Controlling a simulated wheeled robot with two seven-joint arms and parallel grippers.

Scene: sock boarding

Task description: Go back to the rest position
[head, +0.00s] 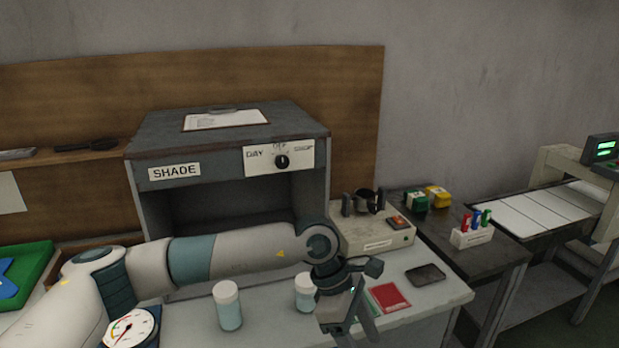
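My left arm reaches in from the left across the front of the grey shade box. Its gripper (354,322) points down over the table at the front right of the box. The fingers look apart, with nothing visible between them. A white-lidded jar (305,293) stands just left of the gripper and is partly covered by it; I cannot tell whether they touch. My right gripper is not in view.
The shade box (228,205) stands behind my arm. Another white-lidded jar (228,306), a dial gauge (131,328), a red card (389,298) and a dark phone-like slab (426,275) lie around the table. A green tray (40,262) is at left. A marker holder (472,237) stands right.

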